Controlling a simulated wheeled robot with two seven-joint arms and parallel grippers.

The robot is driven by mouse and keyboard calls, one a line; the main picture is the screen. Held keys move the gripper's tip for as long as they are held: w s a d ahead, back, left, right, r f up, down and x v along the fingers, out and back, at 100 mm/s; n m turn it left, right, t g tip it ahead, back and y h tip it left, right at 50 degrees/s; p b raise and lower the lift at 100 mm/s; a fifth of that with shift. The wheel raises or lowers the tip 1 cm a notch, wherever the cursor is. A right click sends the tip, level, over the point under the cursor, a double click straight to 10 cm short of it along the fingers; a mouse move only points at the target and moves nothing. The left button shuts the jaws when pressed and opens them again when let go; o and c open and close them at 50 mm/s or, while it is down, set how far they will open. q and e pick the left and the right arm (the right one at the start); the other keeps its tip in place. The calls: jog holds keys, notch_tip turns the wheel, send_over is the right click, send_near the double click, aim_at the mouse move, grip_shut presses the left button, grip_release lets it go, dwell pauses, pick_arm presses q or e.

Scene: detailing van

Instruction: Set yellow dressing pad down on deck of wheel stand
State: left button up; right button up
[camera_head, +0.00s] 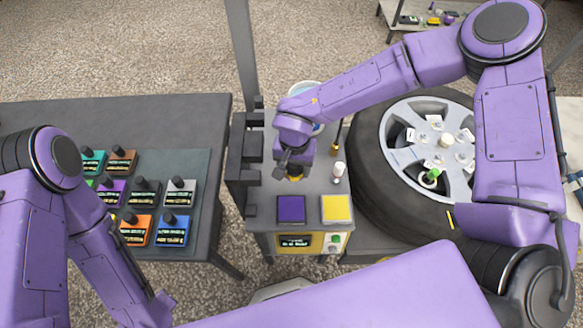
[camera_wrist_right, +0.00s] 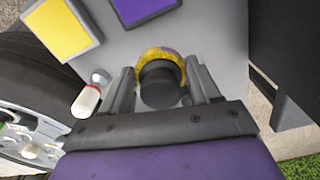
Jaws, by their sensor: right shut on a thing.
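The yellow dressing pad (camera_wrist_right: 146,58) is round, with a dark knob-like grip on top; part of its rim looks purple. My right gripper (camera_wrist_right: 160,88) is shut on the dark grip, one finger on each side. In the head view my right gripper (camera_head: 294,170) is over the grey deck (camera_head: 318,182) beside the wheel (camera_head: 408,165), behind the purple and yellow squares. I cannot tell whether the pad touches the deck. My left gripper is out of view; only its arm shows.
A white-capped bottle (camera_head: 338,170) stands close right of the gripper. A bucket (camera_head: 308,92) is behind.

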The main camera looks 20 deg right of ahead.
aim_at(290, 173)
jog(key=f, duration=0.1)
jog(key=w+f+p, duration=0.1)
jog(key=f, duration=0.1)
jog(key=w+f, duration=0.1)
jog(key=f, duration=0.1)
jog(key=shift+a+f, duration=0.1)
jog(key=shift+a, duration=0.3)
jog(key=shift+s+f, duration=0.1)
jog(key=shift+f, duration=0.2)
jog(key=o, duration=1.1)
jog(key=shift+o, duration=0.2)
jog(key=shift+r, duration=0.1)
notch_tip(290, 173, up, 8)
jog(key=shift+f+b, duration=0.15)
jog(key=shift+b, duration=0.2)
jog(key=shift+d, duration=0.1)
